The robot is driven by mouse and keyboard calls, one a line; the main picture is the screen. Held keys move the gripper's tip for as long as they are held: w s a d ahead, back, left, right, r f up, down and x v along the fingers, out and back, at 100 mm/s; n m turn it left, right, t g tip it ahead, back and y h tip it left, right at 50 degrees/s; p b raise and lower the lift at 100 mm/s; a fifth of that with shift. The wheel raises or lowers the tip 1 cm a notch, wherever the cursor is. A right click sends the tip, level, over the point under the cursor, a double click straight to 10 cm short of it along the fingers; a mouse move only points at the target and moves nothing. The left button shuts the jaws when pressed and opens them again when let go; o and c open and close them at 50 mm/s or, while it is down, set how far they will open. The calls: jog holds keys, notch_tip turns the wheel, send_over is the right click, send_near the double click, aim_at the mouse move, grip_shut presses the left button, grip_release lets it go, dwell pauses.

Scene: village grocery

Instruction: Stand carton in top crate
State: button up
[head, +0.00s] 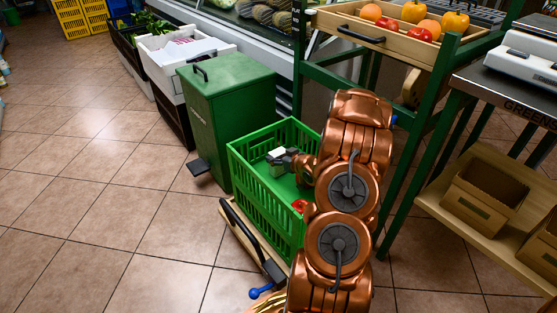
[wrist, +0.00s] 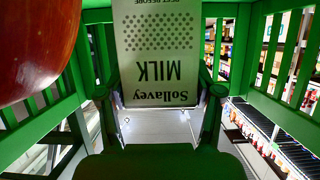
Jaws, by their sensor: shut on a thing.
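A white milk carton (wrist: 160,45) with black "Sollavey MILK" print and a dotted pattern fills the upper middle of the wrist view; its print reads upside down there. My gripper (wrist: 160,82) is shut on it, one finger at each side. In the head view the carton (head: 276,153) shows small and pale within the outline of the green slatted crate (head: 262,200), at the end of my gripper (head: 287,160). The crate's walls (wrist: 42,118) rise on both sides in the wrist view. The carton's base and its contact with the crate floor are hidden.
A red round item (head: 300,205) lies in the crate near my arm; a large red surface (wrist: 35,45) shows close in the wrist view. A green bin (head: 228,120) stands behind left, a produce stand (head: 400,40) behind right. The tiled floor at left is clear.

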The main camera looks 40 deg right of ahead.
jog(key=shift+f, duration=0.15)
jog(key=o, duration=1.4)
jog(key=shift+f, duration=0.1)
